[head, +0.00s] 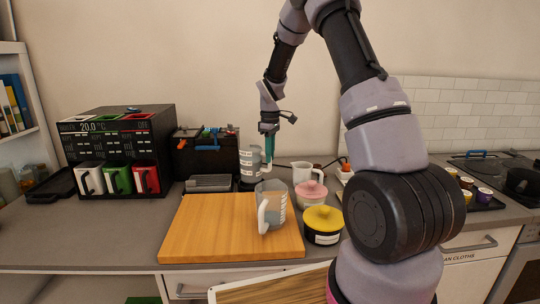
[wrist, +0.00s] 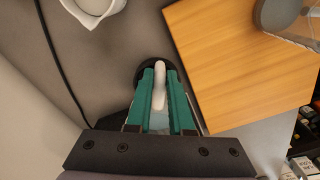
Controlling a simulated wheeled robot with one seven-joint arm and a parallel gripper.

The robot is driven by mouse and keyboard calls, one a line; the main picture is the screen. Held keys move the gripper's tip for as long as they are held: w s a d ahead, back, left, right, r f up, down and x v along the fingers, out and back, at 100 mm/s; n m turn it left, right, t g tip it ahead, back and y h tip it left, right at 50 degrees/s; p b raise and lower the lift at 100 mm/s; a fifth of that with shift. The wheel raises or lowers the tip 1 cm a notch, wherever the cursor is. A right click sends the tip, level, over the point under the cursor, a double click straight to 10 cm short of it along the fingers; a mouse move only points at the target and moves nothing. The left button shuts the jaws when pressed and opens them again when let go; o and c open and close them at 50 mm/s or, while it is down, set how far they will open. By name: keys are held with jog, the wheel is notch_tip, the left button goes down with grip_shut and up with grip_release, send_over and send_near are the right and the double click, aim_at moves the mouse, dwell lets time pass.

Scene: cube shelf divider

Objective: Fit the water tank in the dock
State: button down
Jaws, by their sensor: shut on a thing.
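The water tank (head: 250,160) is a clear grey container with white labels and a white handle. It is upright beside the black machine. My gripper (head: 269,150) is above it with teal fingers shut on the handle. In the wrist view the fingers (wrist: 160,95) close around the white handle (wrist: 160,82), and the tank body is mostly hidden. A dark round base (wrist: 150,72), perhaps the dock, shows behind the fingers. I cannot tell whether the tank is seated or just above it.
A similar clear jug (head: 272,210) stands on the wooden board (head: 205,225). A white jug (head: 301,172), pink pot (head: 311,195) and yellow-lidded pot (head: 323,225) stand to the right. The black machine (head: 192,160) is left of the tank. A cable (wrist: 52,60) crosses the counter.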

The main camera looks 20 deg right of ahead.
aim_at(270, 170)
jog(key=shift+f, duration=1.6)
jog(key=c, duration=0.7)
grip_release()
jog(key=shift+f, duration=0.1)
jog(key=shift+r, duration=2.55)
